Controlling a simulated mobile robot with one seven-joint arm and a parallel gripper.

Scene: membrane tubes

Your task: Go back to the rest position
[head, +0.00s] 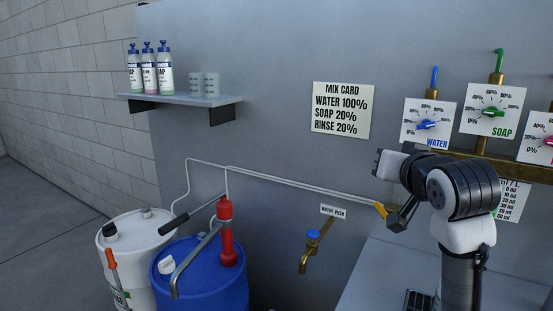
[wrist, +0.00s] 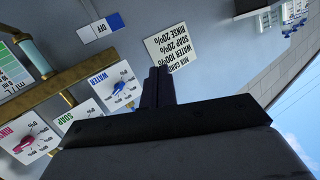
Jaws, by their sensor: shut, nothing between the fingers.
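My gripper (head: 385,211) is in the head view at right of centre, at the end of my folded arm. It is in the air in front of the grey wall, below and left of the WATER dial panel (head: 430,122). In the wrist view my gripper's fingers (wrist: 158,72) are closed together with nothing between them. They point toward the mix card (wrist: 172,50), which appears upside down there. The mix card also shows in the head view (head: 342,110), reading water 100%, soap 20%, rinse 20%.
The SOAP dial panel (head: 491,109) and a partly cut-off pink-knob dial (head: 548,142) are at right. A brass tap (head: 312,255) is on the wall. A blue drum (head: 210,280) with a red pump and a white drum (head: 135,240) stand at left. A shelf (head: 190,99) holds bottles and cups.

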